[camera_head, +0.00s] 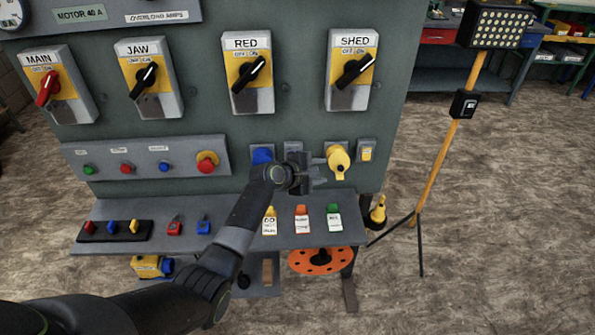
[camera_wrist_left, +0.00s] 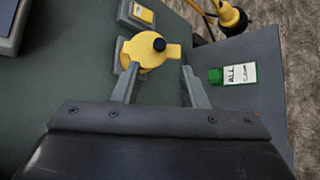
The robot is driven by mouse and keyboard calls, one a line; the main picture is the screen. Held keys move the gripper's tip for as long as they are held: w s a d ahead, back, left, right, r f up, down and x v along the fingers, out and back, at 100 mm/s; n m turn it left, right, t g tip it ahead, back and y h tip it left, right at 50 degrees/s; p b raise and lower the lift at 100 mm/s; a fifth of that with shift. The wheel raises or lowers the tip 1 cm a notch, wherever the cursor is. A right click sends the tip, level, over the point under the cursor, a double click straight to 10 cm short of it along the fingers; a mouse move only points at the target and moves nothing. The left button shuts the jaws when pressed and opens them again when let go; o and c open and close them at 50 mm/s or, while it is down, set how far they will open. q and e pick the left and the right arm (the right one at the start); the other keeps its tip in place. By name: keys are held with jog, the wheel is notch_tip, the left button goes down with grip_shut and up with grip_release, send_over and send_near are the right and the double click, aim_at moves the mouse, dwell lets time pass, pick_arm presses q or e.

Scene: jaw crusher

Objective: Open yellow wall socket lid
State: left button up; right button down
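The yellow wall socket (camera_head: 338,158) sits on a grey plate on the panel, right of a blue socket (camera_head: 262,156). In the left wrist view the yellow socket (camera_wrist_left: 140,55) shows a round body with a dark knob and a tab pointing right. Its lid looks closed. My left gripper (camera_head: 319,171) is open and empty, just left of the yellow socket in the head view. In the left wrist view its two fingers (camera_wrist_left: 161,72) stand apart, near the socket's lower edge and tab. I cannot tell whether they touch it. My right gripper is not in view.
A small yellow switch (camera_head: 366,151) is right of the socket. Rotary switches, including SHED (camera_head: 352,72), are above. A lamp tripod (camera_head: 440,165) stands at right on open floor.

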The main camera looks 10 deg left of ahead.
pick_arm(q)
jog(key=v, duration=0.9)
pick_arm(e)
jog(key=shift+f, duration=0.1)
pick_arm(q)
jog(key=shift+f, duration=0.1)
jog(key=shift+c, duration=0.5)
